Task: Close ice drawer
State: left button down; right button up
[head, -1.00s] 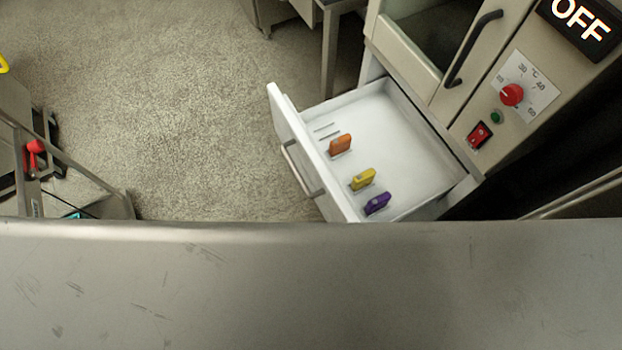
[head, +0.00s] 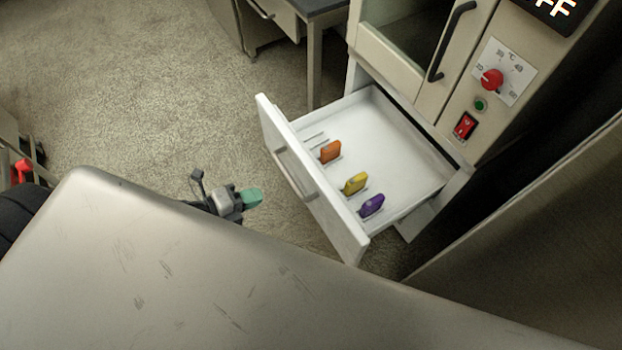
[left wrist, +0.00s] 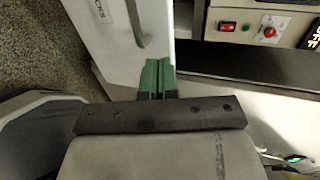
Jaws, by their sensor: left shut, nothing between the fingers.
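The white ice drawer (head: 410,140) stands pulled out of the cabinet at the right of the head view. Its front panel (head: 345,235) carries a grey bar handle (head: 295,172). My left gripper (head: 252,197), with green fingertips, is to the left of the front panel, on its outer side, and apart from the handle. In the left wrist view the gripper (left wrist: 156,78) is shut and empty, with its tips over the lower part of the front panel (left wrist: 100,30). I cannot tell whether they touch it. My right gripper is not in view.
Orange (head: 330,151), yellow (head: 355,183) and purple (head: 371,205) pieces stand upright in the drawer. The cabinet above has a glass door with a dark handle (head: 450,42), a red dial (head: 491,79) and a red switch (head: 465,125). Open floor (head: 150,90) lies left of the drawer.

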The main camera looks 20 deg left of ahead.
aim_at(310, 174)
pick_arm(q)
jog(key=x, duration=0.8)
jog(key=r+x, duration=0.1)
jog(key=x, duration=0.3)
jog(key=shift+w+d+p, duration=0.1)
jog(key=shift+w+p, duration=0.15)
jog(key=shift+p, duration=0.05)
jog(key=shift+w+d+f, duration=0.1)
jog(key=shift+w+d, duration=0.25)
jog(key=shift+w, duration=0.1)
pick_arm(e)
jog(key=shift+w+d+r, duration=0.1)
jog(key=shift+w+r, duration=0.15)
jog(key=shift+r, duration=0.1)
pick_arm(q)
jog(key=shift+w, duration=0.1)
